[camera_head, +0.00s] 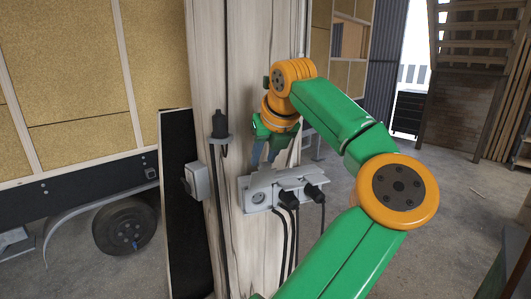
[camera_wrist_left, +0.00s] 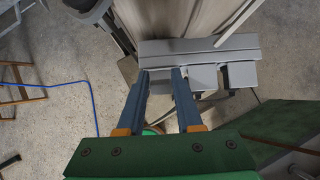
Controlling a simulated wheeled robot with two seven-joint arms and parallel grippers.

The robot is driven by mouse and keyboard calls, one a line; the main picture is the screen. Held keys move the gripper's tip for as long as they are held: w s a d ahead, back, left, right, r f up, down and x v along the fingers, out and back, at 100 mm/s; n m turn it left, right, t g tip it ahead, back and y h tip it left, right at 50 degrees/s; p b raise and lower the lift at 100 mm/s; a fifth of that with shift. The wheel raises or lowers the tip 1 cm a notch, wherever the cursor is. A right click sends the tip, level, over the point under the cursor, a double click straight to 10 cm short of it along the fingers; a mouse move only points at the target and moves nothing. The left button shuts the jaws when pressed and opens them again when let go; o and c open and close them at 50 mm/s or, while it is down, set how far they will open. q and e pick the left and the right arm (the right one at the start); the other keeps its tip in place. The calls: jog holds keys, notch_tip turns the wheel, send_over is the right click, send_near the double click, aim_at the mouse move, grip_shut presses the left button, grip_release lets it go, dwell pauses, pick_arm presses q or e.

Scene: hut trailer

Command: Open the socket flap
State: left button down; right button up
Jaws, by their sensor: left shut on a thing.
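A grey socket box (camera_head: 280,204) is mounted on a pale wooden post, and it also shows in the left wrist view (camera_wrist_left: 215,45). Its left socket (camera_head: 258,197) shows its round face, with the grey socket flap (camera_head: 262,178) standing raised above it. My left gripper (camera_head: 264,155) reaches down from above, its two blue-grey fingers at this flap. In the left wrist view the fingers (camera_wrist_left: 162,82) are a little apart, with the grey flap (camera_wrist_left: 160,75) between their tips. The gripper is shut on the flap; the exact contact is hard to see. My right gripper is not in view.
Two black plugs (camera_head: 289,199) with hanging cables fill the other sockets, close to the right of the flap. A black plug (camera_head: 220,124) hangs in a holder on the post. A grey switch box (camera_head: 197,180) sits on the post's left edge. The floor on the right is open.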

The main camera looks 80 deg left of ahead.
pick_arm(q)
jog(key=shift+f, duration=0.1)
jog(key=c, duration=0.6)
grip_release()
jog(key=shift+a+f, duration=0.1)
jog(key=shift+o, duration=0.2)
jog(key=shift+a+f, duration=0.1)
jog(key=shift+a, duration=0.2)
jog(key=v, duration=0.7)
jog(key=shift+a, duration=0.15)
